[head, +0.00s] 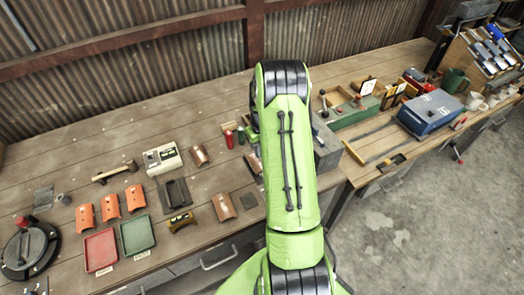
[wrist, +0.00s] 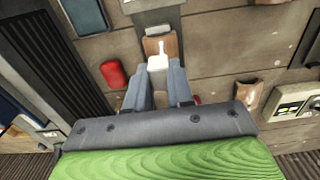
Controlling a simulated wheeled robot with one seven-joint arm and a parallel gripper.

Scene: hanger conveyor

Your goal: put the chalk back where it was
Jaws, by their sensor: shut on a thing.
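In the wrist view my gripper (wrist: 158,79) is shut on a small white piece (wrist: 158,62), which I take to be the chalk. A thin white tip shows just beyond it, over a brown curved piece (wrist: 152,47) on the bench. I cannot tell whether the tip belongs to the chalk, or whether it touches the brown piece. In the head view my green arm hides the gripper and the chalk.
The wrist view shows a red block (wrist: 115,73), a blue-grey item (wrist: 84,15) and another brown piece (wrist: 248,97) nearby. In the head view, red (head: 101,251) and green (head: 138,235) trays stand left; a blue box (head: 431,112) stands right.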

